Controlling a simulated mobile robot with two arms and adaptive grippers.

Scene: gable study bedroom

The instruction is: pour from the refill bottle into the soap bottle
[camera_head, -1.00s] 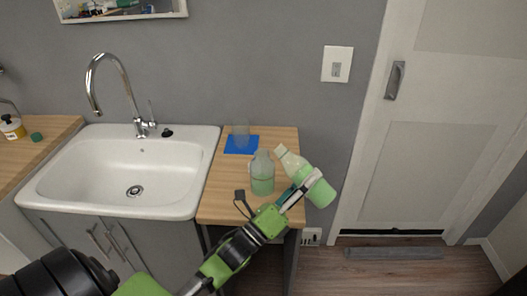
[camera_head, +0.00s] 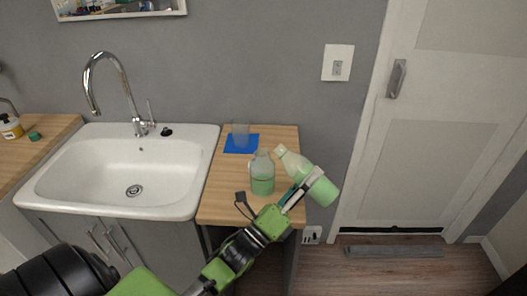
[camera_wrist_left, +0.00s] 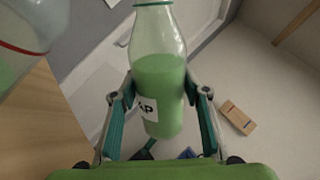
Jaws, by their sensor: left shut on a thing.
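The refill bottle (camera_head: 323,189), clear with green liquid, is tilted in my left gripper (camera_head: 300,192), its neck pointing up and left. The gripper is shut around its body. In the left wrist view the bottle (camera_wrist_left: 160,85) sits between both fingers (camera_wrist_left: 160,98), with a white label partly visible, ending in "AP". The soap bottle (camera_head: 262,184) stands upright on the wooden counter, left of the held bottle, with green liquid in its lower part. The held bottle's mouth is apart from the soap bottle's mouth. A clear vessel with a red line (camera_wrist_left: 25,48) shows at the left wrist view's upper left.
A clear glass (camera_head: 240,134) stands on a blue mat (camera_head: 241,149) behind the soap bottle. A white sink (camera_head: 130,165) with a tall faucet (camera_head: 118,66) is left of the wooden counter (camera_head: 225,190).

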